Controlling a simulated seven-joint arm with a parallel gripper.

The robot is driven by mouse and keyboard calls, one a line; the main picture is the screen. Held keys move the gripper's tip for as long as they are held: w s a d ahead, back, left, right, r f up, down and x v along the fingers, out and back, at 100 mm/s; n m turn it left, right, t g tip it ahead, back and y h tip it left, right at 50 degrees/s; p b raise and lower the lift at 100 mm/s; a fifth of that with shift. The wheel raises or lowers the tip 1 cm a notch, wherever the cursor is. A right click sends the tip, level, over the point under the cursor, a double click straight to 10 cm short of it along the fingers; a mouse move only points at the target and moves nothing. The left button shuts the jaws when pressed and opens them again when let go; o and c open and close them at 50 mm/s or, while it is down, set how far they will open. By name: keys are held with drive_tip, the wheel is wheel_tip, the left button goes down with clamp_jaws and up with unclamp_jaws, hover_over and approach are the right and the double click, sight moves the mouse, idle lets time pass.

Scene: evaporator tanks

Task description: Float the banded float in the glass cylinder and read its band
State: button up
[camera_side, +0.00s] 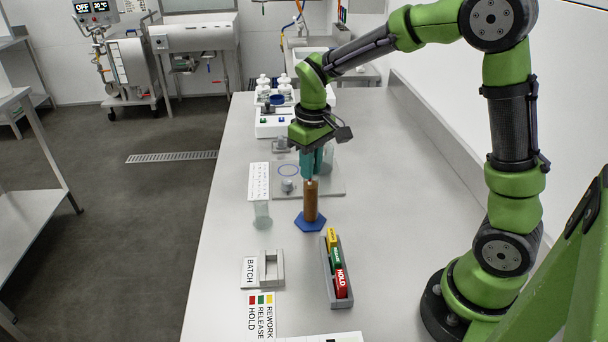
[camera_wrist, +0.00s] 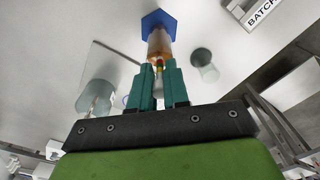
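The glass cylinder (camera_side: 311,205) stands upright on a blue hexagonal base (camera_side: 310,222) and holds brown liquid. It also shows in the wrist view (camera_wrist: 159,44), with its blue base (camera_wrist: 158,20) beyond it. My gripper (camera_side: 308,179) points down right at the cylinder's mouth.
A grey rack (camera_side: 346,303) with yellow, green and red HOLD tags stands in front, beside the BATCH holder (camera_side: 271,277). A translucent vessel (camera_side: 262,217) is left of the cylinder. A grey plate (camera_side: 335,189) lies behind.

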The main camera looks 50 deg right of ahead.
drive_tip(key=shift+o, duration=0.4)
wheel_tip(320, 180, up, 16)
drive_tip(key=shift+s+r, duration=0.25)
drive_tip(key=s+a+f+m+t+y, duration=0.1)
drive_tip(key=s+a+f+t, duration=0.1)
drive_tip(key=s, duration=0.5)
drive_tip(key=s+a+f+m+t+y, duration=0.1)
drive_tip(key=s+f+t, duration=0.3)
drive_tip(key=s, duration=0.4)
drive_tip(key=shift+a+m+t, duration=0.4)
drive_tip(key=shift+a+m, duration=0.4)
drive_tip(key=shift+a, duration=0.1)
